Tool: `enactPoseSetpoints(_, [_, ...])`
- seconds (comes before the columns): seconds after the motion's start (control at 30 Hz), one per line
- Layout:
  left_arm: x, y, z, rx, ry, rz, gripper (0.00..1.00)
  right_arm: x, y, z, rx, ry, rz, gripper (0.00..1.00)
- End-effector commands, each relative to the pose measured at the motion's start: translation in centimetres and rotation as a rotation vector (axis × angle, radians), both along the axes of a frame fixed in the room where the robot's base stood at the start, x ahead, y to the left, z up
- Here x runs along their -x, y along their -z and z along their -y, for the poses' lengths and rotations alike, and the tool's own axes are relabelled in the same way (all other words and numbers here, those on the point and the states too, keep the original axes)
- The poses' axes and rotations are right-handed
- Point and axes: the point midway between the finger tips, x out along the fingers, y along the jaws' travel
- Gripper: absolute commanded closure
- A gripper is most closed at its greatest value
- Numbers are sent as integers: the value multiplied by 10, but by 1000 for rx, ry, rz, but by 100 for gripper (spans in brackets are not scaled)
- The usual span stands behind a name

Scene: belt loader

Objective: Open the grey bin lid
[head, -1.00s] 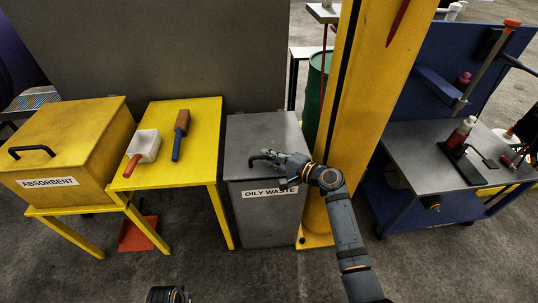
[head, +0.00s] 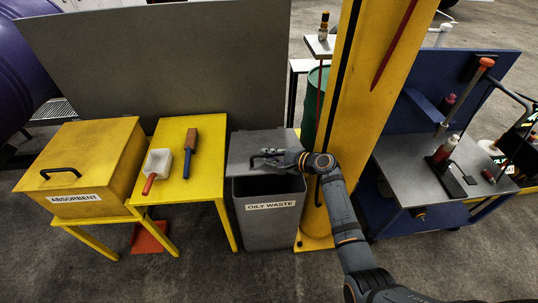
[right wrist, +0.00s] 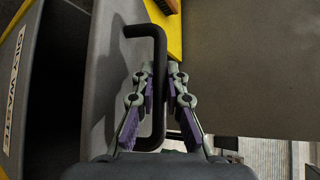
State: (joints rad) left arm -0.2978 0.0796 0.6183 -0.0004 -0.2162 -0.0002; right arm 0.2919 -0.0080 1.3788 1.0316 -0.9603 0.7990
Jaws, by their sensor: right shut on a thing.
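The grey bin (head: 268,230), labelled OILY WASTE, stands between the yellow table and the yellow column. Its grey lid (head: 248,143) is tilted up at the front, and a dark gap shows below it. My right gripper (head: 273,157) is at the lid's front, shut on the black lid handle. In the right wrist view the handle (right wrist: 158,50) runs between the two fingers of the gripper (right wrist: 159,82), and the lid (right wrist: 105,60) lies beside it. The bin's label and dark opening are at the left there. My left gripper is out of view.
The yellow column (head: 350,110) stands close to the bin's right, with a green drum (head: 315,105) behind. A yellow table (head: 205,170) with a scoop and a brush is at its left, then the yellow ABSORBENT box (head: 85,165). A grey panel (head: 160,65) stands behind.

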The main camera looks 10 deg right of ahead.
Motion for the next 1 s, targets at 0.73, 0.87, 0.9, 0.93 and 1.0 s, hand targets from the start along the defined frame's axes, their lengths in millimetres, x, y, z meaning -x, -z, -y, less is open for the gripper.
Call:
enactPoseSetpoints(0.73, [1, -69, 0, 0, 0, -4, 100, -53, -77, 0, 0, 1, -163, 100])
enactPoseSetpoints(0.87, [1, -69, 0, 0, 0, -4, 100, -55, -79, 0, 0, 1, -163, 100])
enactPoseSetpoints(0.9, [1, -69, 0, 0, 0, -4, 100, -55, -79, 0, 0, 1, -163, 100])
enactPoseSetpoints(0.93, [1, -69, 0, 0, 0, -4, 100, -55, -79, 0, 0, 1, -163, 100])
enactPoseSetpoints(1.0, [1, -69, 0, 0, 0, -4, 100, -55, -79, 0, 0, 1, -163, 100])
